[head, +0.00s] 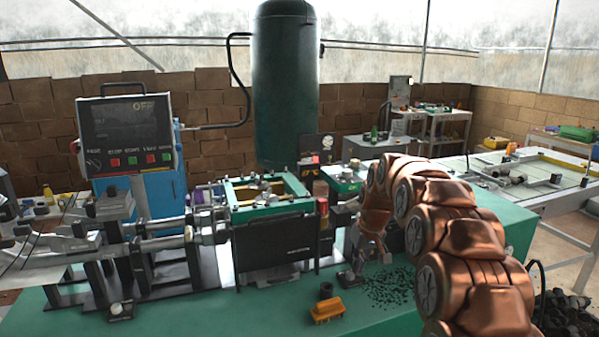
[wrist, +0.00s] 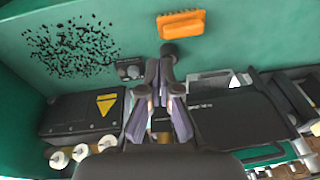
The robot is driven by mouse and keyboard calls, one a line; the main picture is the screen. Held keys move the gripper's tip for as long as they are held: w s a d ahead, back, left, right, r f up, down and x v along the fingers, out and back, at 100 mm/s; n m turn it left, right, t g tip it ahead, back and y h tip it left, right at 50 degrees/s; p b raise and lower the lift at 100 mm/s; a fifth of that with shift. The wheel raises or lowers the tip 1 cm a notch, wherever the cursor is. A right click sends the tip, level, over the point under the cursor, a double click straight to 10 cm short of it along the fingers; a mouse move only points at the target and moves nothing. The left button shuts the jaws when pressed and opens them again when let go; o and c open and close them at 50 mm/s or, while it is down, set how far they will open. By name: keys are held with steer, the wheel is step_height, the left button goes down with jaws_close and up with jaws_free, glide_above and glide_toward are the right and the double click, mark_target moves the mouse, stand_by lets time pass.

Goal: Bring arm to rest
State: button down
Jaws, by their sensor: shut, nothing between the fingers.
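My copper-coloured arm (head: 440,230) rises from the lower right in the head view, bends over and points down beside the machine on the green bench. My gripper (wrist: 167,65) shows in the wrist view with its dark fingers together and nothing held. In the head view the gripper is small and partly hard to make out at the end of the arm. It is above the bench top, near a small black cylinder (wrist: 170,48).
An orange brush (head: 327,310) lies on the green bench (head: 240,318), also in the wrist view (wrist: 181,24). Black granules (head: 392,287) are scattered nearby. The machine (head: 275,240) stands left of my gripper. A control panel (head: 127,135) and green tank (head: 285,85) stand behind.

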steer(key=s+d+m+g, duration=0.1)
steer(key=s, duration=2.3)
steer(key=s+d+m+g+h, duration=0.1)
steer(key=s+m+g, duration=0.1)
steer(key=s, duration=2.2)
steer(key=shift+s+d+h, duration=0.3)
